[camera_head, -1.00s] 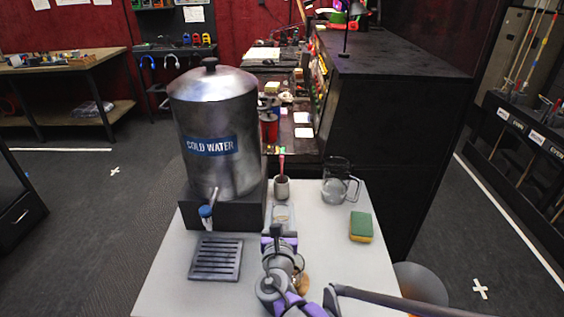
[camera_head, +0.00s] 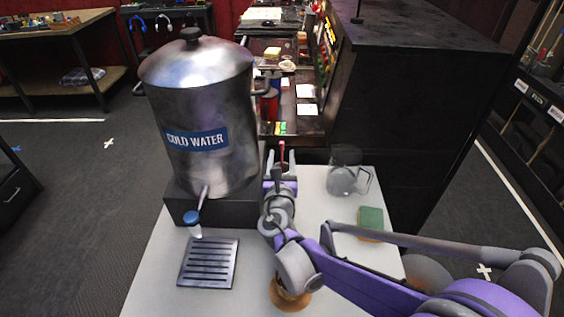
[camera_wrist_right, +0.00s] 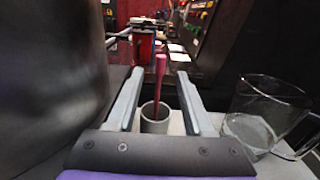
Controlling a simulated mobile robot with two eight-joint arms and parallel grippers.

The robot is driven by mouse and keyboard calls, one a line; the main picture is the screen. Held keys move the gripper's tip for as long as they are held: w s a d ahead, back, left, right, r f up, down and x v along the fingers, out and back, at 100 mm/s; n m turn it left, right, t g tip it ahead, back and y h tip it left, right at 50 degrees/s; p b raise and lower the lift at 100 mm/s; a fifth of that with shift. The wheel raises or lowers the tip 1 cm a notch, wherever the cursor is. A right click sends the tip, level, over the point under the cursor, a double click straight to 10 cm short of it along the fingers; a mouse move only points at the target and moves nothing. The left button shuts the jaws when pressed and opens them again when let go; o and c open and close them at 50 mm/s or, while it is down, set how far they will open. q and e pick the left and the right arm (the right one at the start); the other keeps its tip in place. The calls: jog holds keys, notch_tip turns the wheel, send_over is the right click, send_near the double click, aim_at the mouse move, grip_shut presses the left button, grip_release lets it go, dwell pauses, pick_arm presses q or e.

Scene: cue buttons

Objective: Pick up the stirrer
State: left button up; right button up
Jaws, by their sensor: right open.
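The stirrer (camera_wrist_right: 159,82) is a thin reddish-pink stick standing upright in a small grey cup (camera_wrist_right: 155,118) in the right wrist view. In the head view the stirrer's top (camera_head: 282,151) shows just beyond my right gripper (camera_head: 280,180), which hides most of the cup. In the right wrist view my right gripper (camera_wrist_right: 158,98) is open, with one finger on each side of the stirrer. Whether the fingers reach level with the stirrer is hard to tell; neither appears to touch it. My left gripper is not in view.
A metal cold-water dispenser (camera_head: 205,115) stands close on the left, with a slotted drip tray (camera_head: 208,263) before it. A glass jug (camera_head: 345,174) and a green-yellow sponge (camera_head: 370,220) are on the right. A brown round object (camera_head: 290,297) sits under my arm.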

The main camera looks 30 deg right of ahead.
jog(key=x, duration=0.7)
jog(key=shift+d+r, duration=0.15)
jog(key=shift+w, duration=0.1)
grip_shut()
